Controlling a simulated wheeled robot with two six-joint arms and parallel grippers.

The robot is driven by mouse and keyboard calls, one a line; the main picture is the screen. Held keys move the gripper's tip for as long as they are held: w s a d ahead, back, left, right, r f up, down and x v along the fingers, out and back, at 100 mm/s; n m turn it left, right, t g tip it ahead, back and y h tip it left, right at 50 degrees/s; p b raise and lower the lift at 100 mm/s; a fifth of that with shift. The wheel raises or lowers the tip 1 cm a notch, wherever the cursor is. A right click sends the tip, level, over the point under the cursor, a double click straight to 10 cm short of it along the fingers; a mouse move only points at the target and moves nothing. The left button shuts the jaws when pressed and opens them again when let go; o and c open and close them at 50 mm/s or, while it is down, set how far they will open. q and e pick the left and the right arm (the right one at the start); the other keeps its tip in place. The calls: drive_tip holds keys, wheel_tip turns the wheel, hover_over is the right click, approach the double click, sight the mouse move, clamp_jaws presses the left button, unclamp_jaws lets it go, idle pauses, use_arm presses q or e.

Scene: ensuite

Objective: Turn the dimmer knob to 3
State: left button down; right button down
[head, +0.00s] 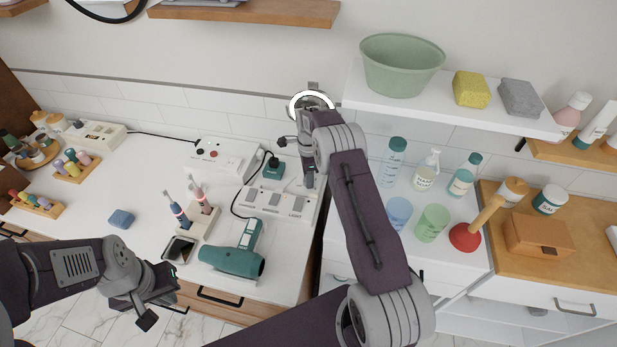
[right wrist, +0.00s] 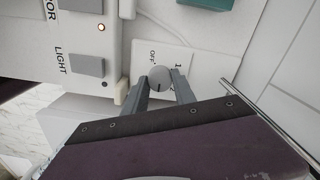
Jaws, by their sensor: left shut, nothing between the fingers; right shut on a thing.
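The dimmer knob (right wrist: 159,78) is a small round grey knob on a pale plate (right wrist: 176,57) in the right wrist view. "OFF" and a "1" show on the plate; other markings are hidden. My right gripper (right wrist: 161,88) has one finger on each side of the knob and is shut on it. A short dark mark shows low on the knob, too small to read surely. In the head view my right gripper (head: 308,180) reaches down beside the switch box, and the knob is hidden there. My left gripper (head: 146,298) is shut and empty, low in front of the counter.
The switch box (head: 275,204) with several labelled switches lies beside the plate. A white shelf (head: 440,110) is right of my right arm. The counter's middle left is fairly clear.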

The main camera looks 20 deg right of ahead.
drive_tip(key=m, duration=0.5)
drive_tip(key=shift+r+m, duration=0.1)
drive_tip(key=shift+m, duration=0.6)
drive_tip(key=c, duration=1)
unclamp_jaws()
wheel_tip(320, 180, up, 9)
drive_tip(key=shift+b, duration=0.5)
